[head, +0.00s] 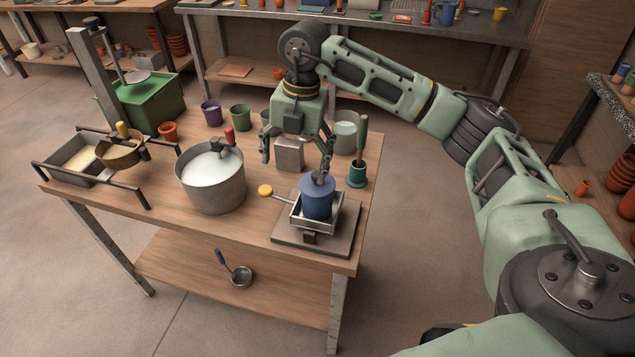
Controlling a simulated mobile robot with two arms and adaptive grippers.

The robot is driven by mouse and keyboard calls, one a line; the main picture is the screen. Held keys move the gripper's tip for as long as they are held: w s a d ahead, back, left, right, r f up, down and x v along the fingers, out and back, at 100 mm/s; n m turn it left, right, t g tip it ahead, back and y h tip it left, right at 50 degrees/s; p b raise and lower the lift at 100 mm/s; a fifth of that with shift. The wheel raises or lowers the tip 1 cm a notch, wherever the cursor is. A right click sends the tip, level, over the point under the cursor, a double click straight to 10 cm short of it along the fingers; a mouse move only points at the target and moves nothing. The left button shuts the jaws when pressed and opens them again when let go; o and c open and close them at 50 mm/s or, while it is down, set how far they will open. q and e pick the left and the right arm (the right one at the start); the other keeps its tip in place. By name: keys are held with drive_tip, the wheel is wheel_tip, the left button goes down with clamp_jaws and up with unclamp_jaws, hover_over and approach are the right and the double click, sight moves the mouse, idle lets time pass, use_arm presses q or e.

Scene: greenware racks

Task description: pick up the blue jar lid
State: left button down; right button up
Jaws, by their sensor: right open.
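The blue jar lid (311,186) appears as the top of a small blue jar (318,206), with a knob-like part at its middle. The seam between lid and jar is hard to make out. The jar stands upright in a square metal pan (300,223) at the front right of the wooden table. My right gripper (296,162) points down with its fingers spread, open and empty. One finger is close above or behind the lid in the picture, and the other is off to the left. I cannot tell whether the near finger touches it. My left gripper is out of view.
A large pot of white liquid (212,203) stands left of the pan. A metal block (290,155), a teal cup with a green-handled tool (357,174) and a grey pot (345,142) crowd the gripper. A yellow-tipped handle (265,190) sticks out left of the pan.

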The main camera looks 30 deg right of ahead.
sight(316, 175)
drive_tip(key=shift+m+h, duration=0.5)
drive_tip(key=shift+h, duration=0.2)
drive_tip(key=d, duration=0.2)
drive_tip(key=d+r, duration=0.1)
drive_tip(key=d, duration=0.1)
drive_tip(key=shift+s, duration=0.25)
drive_tip(key=f+p, duration=0.1)
drive_tip(key=f, duration=0.1)
drive_tip(key=f+p, duration=0.1)
drive_tip(key=f, duration=0.1)
drive_tip(key=s+f+p, duration=0.1)
drive_tip(key=f, duration=0.1)
drive_tip(key=shift+d+f, duration=0.25)
drive_tip(key=shift+f, duration=0.15)
drive_tip(key=shift+w+f, duration=0.15)
drive_tip(key=shift+f, duration=0.15)
drive_tip(key=c, duration=1)
drive_tip(key=shift+r, duration=0.1)
